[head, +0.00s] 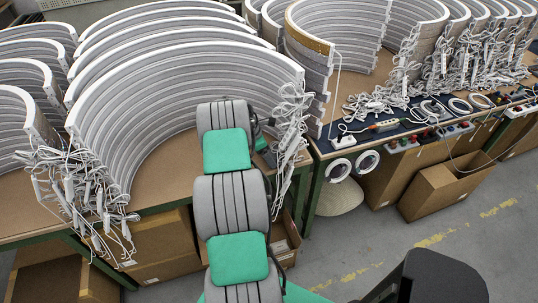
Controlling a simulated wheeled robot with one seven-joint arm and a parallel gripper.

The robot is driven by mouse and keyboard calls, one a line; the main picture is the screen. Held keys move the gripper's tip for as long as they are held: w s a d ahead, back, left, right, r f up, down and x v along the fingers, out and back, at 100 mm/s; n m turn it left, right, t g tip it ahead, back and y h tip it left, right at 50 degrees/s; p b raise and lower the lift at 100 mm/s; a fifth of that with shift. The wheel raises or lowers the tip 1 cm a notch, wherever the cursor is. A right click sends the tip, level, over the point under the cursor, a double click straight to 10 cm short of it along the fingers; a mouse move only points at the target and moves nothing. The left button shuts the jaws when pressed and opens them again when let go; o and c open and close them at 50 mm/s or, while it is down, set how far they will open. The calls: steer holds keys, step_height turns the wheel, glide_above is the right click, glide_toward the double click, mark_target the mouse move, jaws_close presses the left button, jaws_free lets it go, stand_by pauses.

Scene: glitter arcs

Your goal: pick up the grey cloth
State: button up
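I cannot make out a grey cloth in the head view. My own grey and green arm reaches up the middle of the picture, over the edge of the left bench (165,165), and hides part of what lies behind it. Some dark parts show beside the upper end of my arm, but no fingers of my gripper can be seen.
Stacked grey arcs (190,75) and tangled white cables (75,185) fill the left bench. The right bench holds more arcs (340,25), a dark blue mat (395,124) and cables. An open cardboard box (445,188) and a black object (435,280) flank clear floor.

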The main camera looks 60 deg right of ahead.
mark_target(271, 153)
steer(key=shift+r, duration=0.4)
step_height(271, 153, up, 2)
steer(key=shift+r+b, duration=0.2)
steer(key=shift+b, duration=0.45)
steer(key=w+a+b, duration=0.3)
steer(key=w+a, duration=0.9)
steer(key=shift+w+a, duration=0.4)
